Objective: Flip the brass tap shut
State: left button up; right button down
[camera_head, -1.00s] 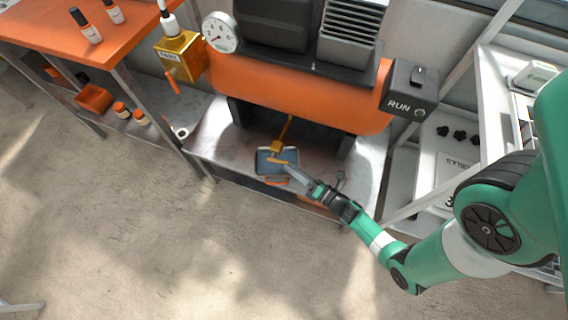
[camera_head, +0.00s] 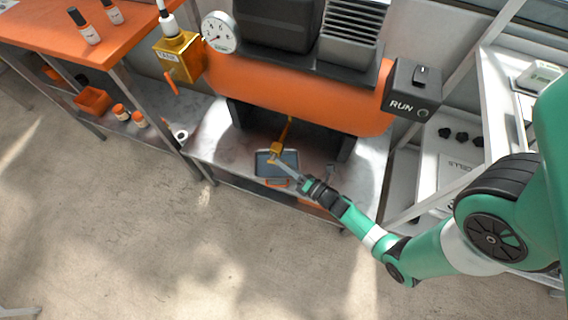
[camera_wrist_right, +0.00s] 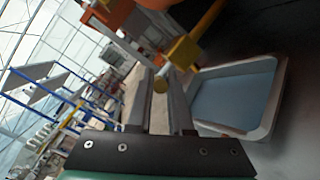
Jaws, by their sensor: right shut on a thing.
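The brass tap (camera_head: 277,148) hangs at the end of a thin yellow pipe under the orange tank (camera_head: 290,95). My right gripper (camera_head: 274,161) reaches in from the lower right and is shut on this small part of the tap. The fingers hide some of it. A shallow tray (camera_head: 290,157) with a blue-grey inside lies below the tap, and it also shows in the right wrist view (camera_wrist_right: 270,125). My left gripper is out of view.
A brass box (camera_head: 180,58) with an orange lever sits left of the tank, beside a round gauge (camera_head: 219,32). A RUN switch box (camera_head: 413,92) is at the tank's right. The dark tank legs flank the tap closely. The floor in front is clear.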

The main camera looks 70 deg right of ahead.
jog(key=shift+f, duration=0.1)
jog(key=shift+f+t, duration=0.4)
jog(key=shift+t, duration=0.1)
jog(key=shift+f+m+t+h, duration=0.2)
jog(key=shift+m+t+h, duration=0.3)
jog(key=shift+t+h, duration=0.1)
jog(key=shift+s, duration=0.1)
jog(key=c, duration=0.8)
grip_release()
jog(key=shift+c, duration=0.2)
jog(key=v, duration=1.1)
jog(key=shift+s, duration=0.3)
